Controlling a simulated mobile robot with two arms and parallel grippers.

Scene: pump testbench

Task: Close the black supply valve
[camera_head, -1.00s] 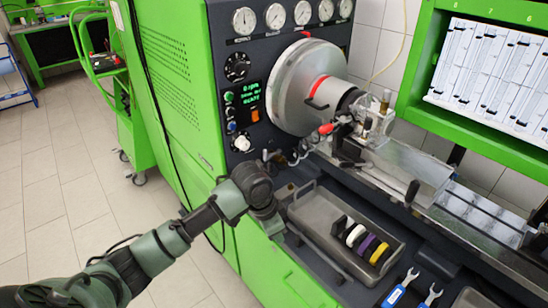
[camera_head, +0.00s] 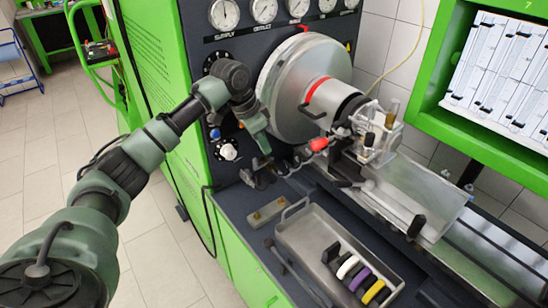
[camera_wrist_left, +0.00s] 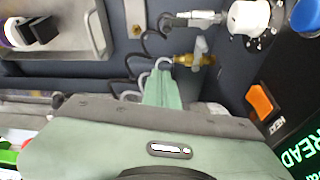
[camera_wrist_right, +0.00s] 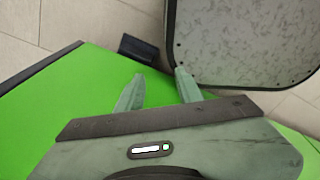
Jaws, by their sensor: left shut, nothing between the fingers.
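My left gripper (camera_head: 262,146) is shut and empty in front of the machine's control panel. In the left wrist view its closed fingers (camera_wrist_left: 163,84) point at a small brass valve (camera_wrist_left: 188,60) with a grey lever and dark hoses; I cannot tell whether they touch. Small fittings (camera_head: 258,178) show below the gripper in the head view. A black round knob (camera_head: 212,64) under the SUPPLY gauge (camera_head: 224,14) is partly hidden by my left arm. I cannot tell which of these is the black supply valve. My right gripper (camera_wrist_right: 160,78) is open and empty above a green surface.
A grey tray (camera_head: 290,236) with black, white, purple and yellow rings lies on the bench. A large metal drum (camera_head: 285,85) and a red-tipped handle (camera_head: 318,144) stand right of the gripper. White (camera_head: 228,152) and blue knobs sit on the panel. The right wrist view shows a grey speckled panel (camera_wrist_right: 240,40).

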